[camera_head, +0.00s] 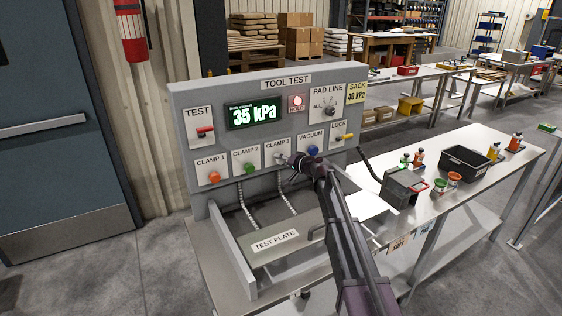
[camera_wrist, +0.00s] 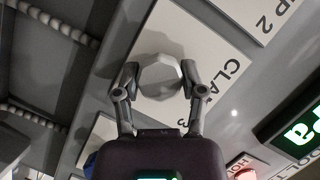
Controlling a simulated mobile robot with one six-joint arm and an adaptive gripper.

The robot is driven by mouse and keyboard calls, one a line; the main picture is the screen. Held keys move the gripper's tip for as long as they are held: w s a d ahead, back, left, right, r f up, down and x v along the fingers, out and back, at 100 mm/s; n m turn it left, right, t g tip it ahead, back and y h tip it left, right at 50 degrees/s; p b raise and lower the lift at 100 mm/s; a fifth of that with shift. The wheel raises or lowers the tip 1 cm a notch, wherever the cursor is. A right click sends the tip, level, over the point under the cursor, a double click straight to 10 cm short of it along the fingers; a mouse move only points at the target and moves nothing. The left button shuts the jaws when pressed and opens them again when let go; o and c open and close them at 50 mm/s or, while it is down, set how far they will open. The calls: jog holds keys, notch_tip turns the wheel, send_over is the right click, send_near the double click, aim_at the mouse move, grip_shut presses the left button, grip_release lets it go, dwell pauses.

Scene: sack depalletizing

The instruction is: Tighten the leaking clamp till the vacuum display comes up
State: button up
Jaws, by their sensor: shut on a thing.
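The grey tool test panel (camera_head: 180,120) stands on a bench and carries a green vacuum display (camera_head: 254,113) reading 35 kPa. Clamp 1 has an orange knob (camera_head: 214,177) and clamp 2 a green knob (camera_head: 249,167). My gripper (camera_head: 290,161) is at the clamp 3 plate, to the left of the blue vacuum knob (camera_head: 313,150). In the wrist view, my gripper (camera_wrist: 160,82) is shut on a pale faceted knob (camera_wrist: 160,76) beside the clamp 3 label. In the head view my gripper partly hides this knob.
A red hold lamp (camera_head: 297,101) is lit beside the display. A yellow sack card (camera_head: 356,93) reads 40 kPa. The test plate (camera_head: 290,240) lies below the panel, with hoses behind it. A bench (camera_head: 480,183) at right holds a black bin (camera_head: 465,160) and bottles.

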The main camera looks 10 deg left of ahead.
jog(key=o, duration=1.2)
jog(key=shift+c, duration=0.2)
jog(key=shift+s, duration=0.1)
